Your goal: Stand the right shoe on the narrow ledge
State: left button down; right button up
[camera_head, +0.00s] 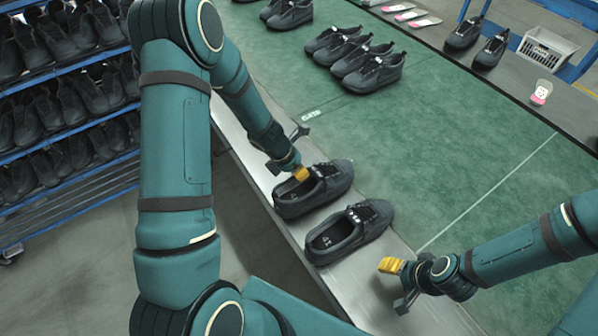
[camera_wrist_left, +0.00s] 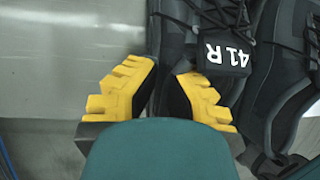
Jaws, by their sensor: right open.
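A black shoe (camera_head: 334,178) lies at the near edge of the green belt, sole down, its heel end over the grey metal ledge (camera_head: 240,135). A second black shoe (camera_head: 367,221) lies beside it, nearer me. My right gripper (camera_head: 397,283) is open and empty beyond the second shoe.
Several black shoes (camera_head: 362,60) stand farther back on the green belt (camera_head: 450,130). A rack of shoes (camera_head: 60,100) stands at the left. A side table at the right holds two shoes (camera_head: 475,40), a grey basket (camera_head: 546,48) and a small cup (camera_head: 541,92). The middle of the belt is clear.

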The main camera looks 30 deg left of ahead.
pick_arm(q)
jog(key=shift+f, duration=0.15)
pick_arm(e)
jog(key=shift+f, duration=0.15)
pick_arm(q)
jog(key=c, duration=1.1)
grip_release()
jog(key=shift+c, duration=0.2)
jog(key=shift+r, duration=0.35)
pick_arm(e)
jog(key=shift+r, duration=0.25)
jog(key=r+p, duration=0.2)
jog(key=w+r+p, duration=0.1)
jog(key=r+p, duration=0.1)
jog(key=shift+d+r, duration=0.1)
jog(key=shift+d, duration=0.05)
jog(key=shift+r+p, duration=0.2)
jog(key=shift+p, duration=0.1)
pick_arm(q)
jog(key=v, duration=1.1)
jog(key=shift+r, duration=0.3)
